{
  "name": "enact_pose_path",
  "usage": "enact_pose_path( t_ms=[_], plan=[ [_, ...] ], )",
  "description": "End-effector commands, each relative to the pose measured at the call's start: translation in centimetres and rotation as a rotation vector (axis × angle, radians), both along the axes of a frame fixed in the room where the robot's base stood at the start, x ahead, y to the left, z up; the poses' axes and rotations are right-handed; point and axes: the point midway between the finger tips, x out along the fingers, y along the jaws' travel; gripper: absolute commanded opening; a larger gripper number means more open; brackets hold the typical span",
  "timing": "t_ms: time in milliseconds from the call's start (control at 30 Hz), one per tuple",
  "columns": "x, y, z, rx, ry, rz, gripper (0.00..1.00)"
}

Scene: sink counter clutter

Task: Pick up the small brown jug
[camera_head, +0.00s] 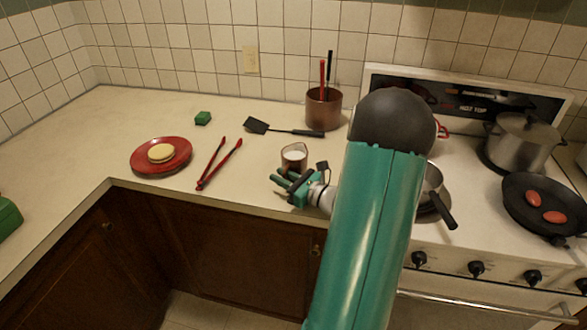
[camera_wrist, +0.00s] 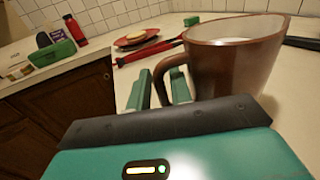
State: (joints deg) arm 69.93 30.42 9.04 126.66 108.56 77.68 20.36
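The small brown jug (camera_head: 294,158) stands upright on the counter near its front edge, with something white inside. In the wrist view the jug (camera_wrist: 235,62) is large and close, and its handle (camera_wrist: 161,73) points left. My gripper (camera_head: 281,179) is low over the counter, just in front of the jug. In the wrist view the two green fingers of my gripper (camera_wrist: 160,88) are apart, with the handle seen between them. The handle's lower part is partly hidden, and I cannot tell whether a finger touches it.
Red tongs (camera_head: 219,163) and a red plate (camera_head: 140,167) with a pale round food lie to the left. A black spatula (camera_head: 285,131) and a brown utensil pot (camera_head: 323,108) are behind. The stove at right holds a pan (camera_head: 515,205) and a steel pot (camera_head: 522,145).

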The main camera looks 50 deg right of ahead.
Motion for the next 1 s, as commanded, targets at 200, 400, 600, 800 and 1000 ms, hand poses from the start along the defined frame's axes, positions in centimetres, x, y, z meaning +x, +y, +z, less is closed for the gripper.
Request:
enact_pose_path(
  t_ms=[200,400,600,800,1000],
  plan=[
    [1.1,0.1,0.0,0.000,0.001,-0.001,0.21],
    [1.1,0.1,0.0,0.000,0.001,-0.001,0.01],
    [1.1,0.1,0.1,-0.002,0.000,0.000,0.00],
    [1.1,0.1,0.1,-0.002,-0.001,0.000,0.00],
    [1.1,0.1,1.2,-0.005,-0.002,0.000,0.00]
  ],
)
